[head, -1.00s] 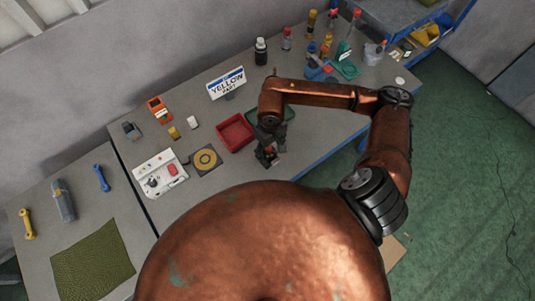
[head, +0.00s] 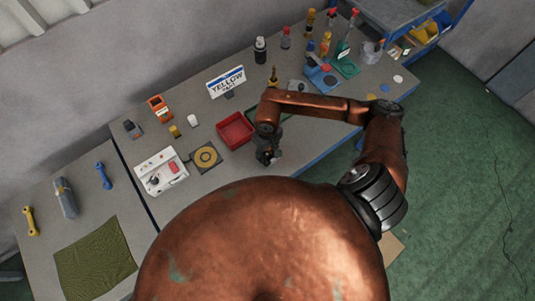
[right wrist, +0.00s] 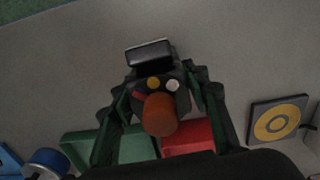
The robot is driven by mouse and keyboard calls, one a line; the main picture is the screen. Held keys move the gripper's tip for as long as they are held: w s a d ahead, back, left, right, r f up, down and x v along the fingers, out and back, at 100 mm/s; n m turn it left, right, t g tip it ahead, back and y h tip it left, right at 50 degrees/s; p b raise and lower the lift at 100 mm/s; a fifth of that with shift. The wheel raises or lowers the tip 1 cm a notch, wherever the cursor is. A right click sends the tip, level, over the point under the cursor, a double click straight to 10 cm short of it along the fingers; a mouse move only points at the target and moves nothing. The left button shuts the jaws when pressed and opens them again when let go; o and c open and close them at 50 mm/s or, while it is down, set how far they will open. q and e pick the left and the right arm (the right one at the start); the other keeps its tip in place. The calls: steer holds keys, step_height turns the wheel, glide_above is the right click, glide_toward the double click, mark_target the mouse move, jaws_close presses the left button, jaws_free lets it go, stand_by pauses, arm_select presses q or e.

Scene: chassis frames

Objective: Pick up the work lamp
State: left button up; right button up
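The work lamp (right wrist: 160,84) looks like the dark object with an orange cylindrical handle, yellow and white round spots and a flat black head with a pale face. In the right wrist view it stands between the two fingers of my right gripper (right wrist: 163,80). The fingers are spread, one on each side of it, and I cannot tell whether they touch it. In the head view my right gripper (head: 267,153) is low at the table's front edge and largely hides the lamp. My left gripper is not in view.
A red tray (head: 236,130) and a green tray (right wrist: 112,148) lie close to the gripper. A disc on a dark square (head: 206,156) and a white control box (head: 160,172) are to the left. Bottles and tools crowd the table's far right. The front edge is near.

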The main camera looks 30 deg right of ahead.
steer(key=c, duration=0.9)
steer(key=shift+r, duration=0.1)
steer(key=shift+c, duration=0.2)
